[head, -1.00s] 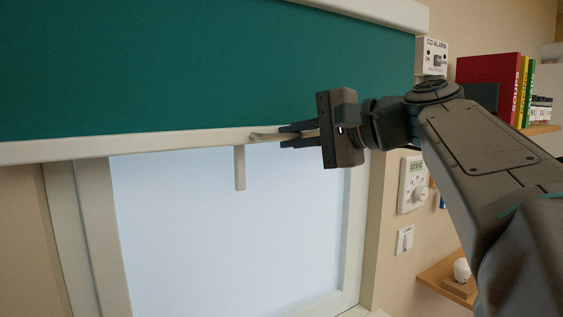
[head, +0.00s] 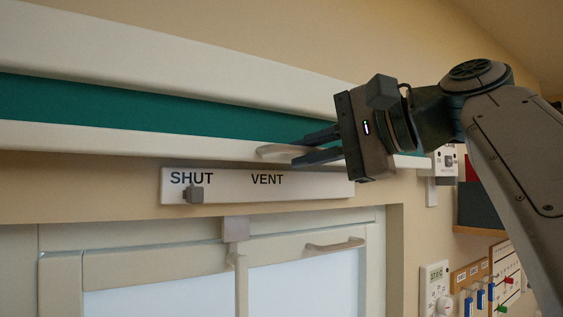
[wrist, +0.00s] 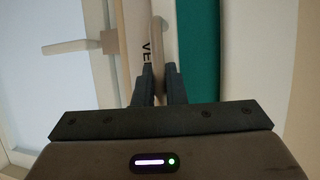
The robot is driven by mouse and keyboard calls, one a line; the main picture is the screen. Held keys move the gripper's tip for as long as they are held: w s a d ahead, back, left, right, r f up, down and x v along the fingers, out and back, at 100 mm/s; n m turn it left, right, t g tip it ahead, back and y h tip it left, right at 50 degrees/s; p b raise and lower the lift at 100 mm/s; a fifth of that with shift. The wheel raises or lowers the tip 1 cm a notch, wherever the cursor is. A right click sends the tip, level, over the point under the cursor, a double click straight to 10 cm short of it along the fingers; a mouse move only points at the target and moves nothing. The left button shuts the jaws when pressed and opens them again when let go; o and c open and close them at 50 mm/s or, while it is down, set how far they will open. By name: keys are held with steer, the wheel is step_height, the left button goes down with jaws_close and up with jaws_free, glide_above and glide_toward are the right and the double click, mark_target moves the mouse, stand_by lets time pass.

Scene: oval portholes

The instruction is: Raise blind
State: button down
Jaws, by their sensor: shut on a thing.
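The green blind (head: 120,103) shows as a narrow strip between the white top housing (head: 170,68) and its white bottom rail (head: 100,136). A pale handle (head: 278,152) sticks out from the bottom rail. My gripper (head: 318,146) is shut on this handle, with one finger above it and one below. In the wrist view the handle (wrist: 158,62) runs between the two fingers, beside the green cloth (wrist: 197,50).
Below the rail is a SHUT/VENT slider plate (head: 225,187) with its grey knob (head: 193,195) at SHUT. Under it is the window frame (head: 140,268) with a handle (head: 335,244). A thermostat (head: 435,290) and a key board (head: 480,280) hang at right.

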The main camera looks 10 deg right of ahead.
stand_by(0.3)
steer(key=c, duration=1.5)
jaws_free()
steer(key=shift+s, duration=0.1)
steer(key=v, duration=1.3)
steer(key=shift+s+d, duration=0.2)
steer(key=shift+d, duration=0.05)
steer(key=shift+r, duration=0.15)
